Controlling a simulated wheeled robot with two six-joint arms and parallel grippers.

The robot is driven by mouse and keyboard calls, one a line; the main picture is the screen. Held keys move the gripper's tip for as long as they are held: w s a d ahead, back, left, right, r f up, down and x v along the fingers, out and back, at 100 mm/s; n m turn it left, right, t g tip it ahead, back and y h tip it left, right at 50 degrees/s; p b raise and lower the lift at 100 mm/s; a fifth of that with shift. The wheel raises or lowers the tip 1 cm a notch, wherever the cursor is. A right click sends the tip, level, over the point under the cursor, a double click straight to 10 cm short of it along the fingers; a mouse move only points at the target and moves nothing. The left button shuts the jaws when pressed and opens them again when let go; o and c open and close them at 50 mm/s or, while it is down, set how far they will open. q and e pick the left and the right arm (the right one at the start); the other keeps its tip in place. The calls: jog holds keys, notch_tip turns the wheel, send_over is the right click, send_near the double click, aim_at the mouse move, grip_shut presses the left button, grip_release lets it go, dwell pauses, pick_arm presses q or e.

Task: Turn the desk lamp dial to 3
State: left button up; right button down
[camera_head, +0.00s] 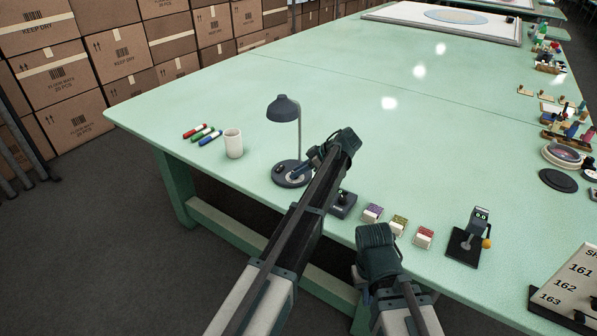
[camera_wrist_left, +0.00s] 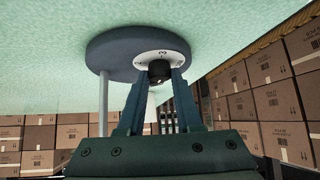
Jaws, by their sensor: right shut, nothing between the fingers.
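The dark desk lamp (camera_head: 284,108) stands upright on its round base (camera_head: 290,181) near the table's front edge. In the left wrist view the base (camera_wrist_left: 110,50) carries a pale dial plate (camera_wrist_left: 180,47) with small marks, one looking like a 3, and a black dial knob (camera_wrist_left: 160,70). My left gripper (camera_head: 302,171) reaches down to the base. In its wrist view its fingers (camera_wrist_left: 160,80) lie on both sides of the knob and appear closed on it. The knob's exact setting is hard to read. My right gripper (camera_head: 376,232) is shut and empty, near the front edge.
A white mug (camera_head: 233,143) and several markers (camera_head: 202,134) lie left of the lamp. The table's middle is clear.

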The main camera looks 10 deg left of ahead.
pick_arm(q)
grip_shut()
